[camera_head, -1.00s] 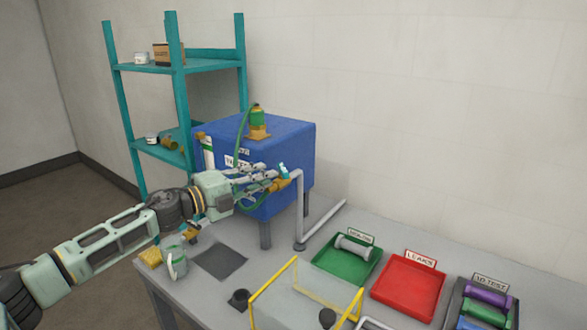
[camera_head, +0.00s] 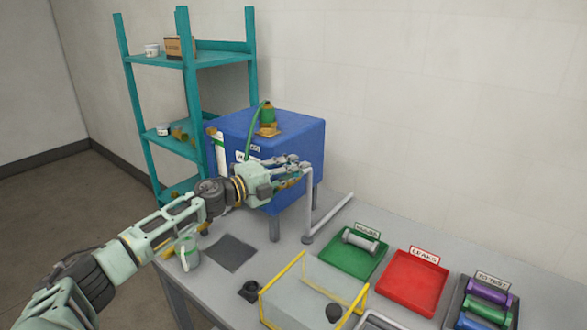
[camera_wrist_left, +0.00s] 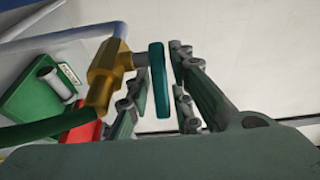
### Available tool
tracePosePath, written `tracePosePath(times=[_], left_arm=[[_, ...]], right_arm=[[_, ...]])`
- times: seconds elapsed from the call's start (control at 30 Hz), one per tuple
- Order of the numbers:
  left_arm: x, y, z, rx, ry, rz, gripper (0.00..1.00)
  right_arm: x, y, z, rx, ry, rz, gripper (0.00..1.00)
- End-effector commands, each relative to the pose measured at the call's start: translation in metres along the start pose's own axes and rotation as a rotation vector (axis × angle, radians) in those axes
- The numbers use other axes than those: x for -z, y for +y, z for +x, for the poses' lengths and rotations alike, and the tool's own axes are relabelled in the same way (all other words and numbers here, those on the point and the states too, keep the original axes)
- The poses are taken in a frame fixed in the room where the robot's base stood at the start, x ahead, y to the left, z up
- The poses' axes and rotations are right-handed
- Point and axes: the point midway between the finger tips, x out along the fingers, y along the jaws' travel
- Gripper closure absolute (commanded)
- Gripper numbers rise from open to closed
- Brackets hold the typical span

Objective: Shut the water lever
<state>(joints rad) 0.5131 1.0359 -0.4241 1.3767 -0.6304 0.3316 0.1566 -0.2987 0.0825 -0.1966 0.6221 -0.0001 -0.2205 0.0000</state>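The water lever (camera_wrist_left: 158,80) is a teal flat handle on a brass valve (camera_wrist_left: 108,62) in the left wrist view. The valve sits at the top end of a grey pipe (camera_head: 309,205), beside the blue tank (camera_head: 300,135). My left gripper (camera_head: 299,170) is at the valve, with its fingers spread. In the wrist view the lever stands between fingers on the right and a finger partly hidden behind the valve, with a narrow gap at the right. In the head view the fingers hide the lever and most of the valve. My right gripper is not in view.
A green hose (camera_wrist_left: 45,128) runs to the valve. A green tray (camera_head: 340,262), a red tray (camera_head: 412,285) and a yellow-framed clear guard (camera_head: 310,285) stand on the grey bench. A mug (camera_head: 188,257) is near its left edge. A teal shelf (camera_head: 190,60) stands behind.

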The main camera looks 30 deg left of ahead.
Motion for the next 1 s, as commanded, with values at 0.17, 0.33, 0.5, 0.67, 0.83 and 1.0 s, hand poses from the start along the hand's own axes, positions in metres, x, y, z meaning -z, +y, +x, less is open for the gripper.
tracePosePath(times=[0.17,0.33,0.5,0.67,0.83,1.0], left_arm=[[0.000,0.000,0.000,0.000,-0.001,0.000,0.87],[0.000,0.000,0.000,0.000,-0.001,-0.001,1.00],[0.000,0.000,0.000,0.000,-0.001,-0.001,1.00],[0.000,-0.001,0.000,0.000,-0.013,-0.003,1.00],[0.002,-0.003,0.002,-0.001,-0.065,-0.006,1.00],[0.004,-0.006,0.005,-0.001,-0.171,-0.008,1.00]], right_arm=[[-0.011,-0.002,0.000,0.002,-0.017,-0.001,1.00],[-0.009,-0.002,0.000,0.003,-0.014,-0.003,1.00],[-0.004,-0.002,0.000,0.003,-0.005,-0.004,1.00],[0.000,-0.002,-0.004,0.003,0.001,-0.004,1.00],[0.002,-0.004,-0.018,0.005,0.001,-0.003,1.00],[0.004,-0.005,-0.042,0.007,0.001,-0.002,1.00]])
